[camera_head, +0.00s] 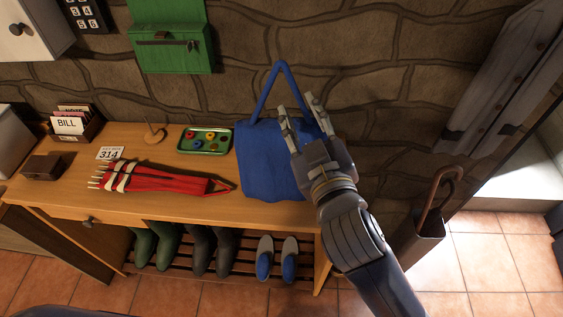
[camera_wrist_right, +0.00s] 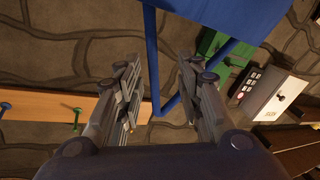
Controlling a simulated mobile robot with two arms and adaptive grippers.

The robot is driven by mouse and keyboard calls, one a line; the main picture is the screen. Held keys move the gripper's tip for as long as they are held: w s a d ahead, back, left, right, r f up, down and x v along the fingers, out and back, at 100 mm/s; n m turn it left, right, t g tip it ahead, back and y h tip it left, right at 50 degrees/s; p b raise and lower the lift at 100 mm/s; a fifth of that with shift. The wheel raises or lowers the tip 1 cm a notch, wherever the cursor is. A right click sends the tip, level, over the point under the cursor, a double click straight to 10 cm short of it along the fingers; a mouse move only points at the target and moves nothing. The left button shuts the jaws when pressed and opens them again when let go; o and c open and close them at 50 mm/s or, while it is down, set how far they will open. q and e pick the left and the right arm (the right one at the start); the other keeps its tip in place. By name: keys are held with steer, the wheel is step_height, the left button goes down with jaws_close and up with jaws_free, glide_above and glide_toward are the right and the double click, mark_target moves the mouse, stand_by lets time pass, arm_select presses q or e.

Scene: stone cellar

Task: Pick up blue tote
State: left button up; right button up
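The blue tote (camera_head: 262,160) stands upright at the right end of the wooden bench top (camera_head: 215,203), against the stone wall. Its strap handle rises in a peaked loop above the bag. My right gripper (camera_head: 298,110) is in front of the tote's upper right part and hides some of it. Its two fingers are spread apart. In the right wrist view the blue tote (camera_wrist_right: 220,12) is at the top, and its strap shows between the open fingers of my right gripper (camera_wrist_right: 161,65). I cannot tell whether they touch it. My left gripper is not in view.
A red umbrella (camera_head: 160,181) and a green tray (camera_head: 205,140) with small items lie left of the tote. A green wall pouch (camera_head: 172,50) hangs behind. Boots and shoes stand on the lower rack. An umbrella stand (camera_head: 420,232) is at the right.

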mark_target(300, 100)
steer(key=shift+w+r, duration=0.2)
steer(key=shift+w, duration=0.15)
steer(key=x, duration=0.1)
steer(key=p+x, duration=0.1)
steer(key=x, duration=0.1)
steer(key=p+x, duration=0.1)
steer(key=shift+w+d, duration=0.2)
steer(key=shift+w, duration=0.15)
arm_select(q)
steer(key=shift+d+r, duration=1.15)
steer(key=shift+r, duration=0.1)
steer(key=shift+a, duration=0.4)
arm_select(e)
steer(key=shift+f, duration=0.1)
jaws_close()
steer(key=shift+s, duration=0.1)
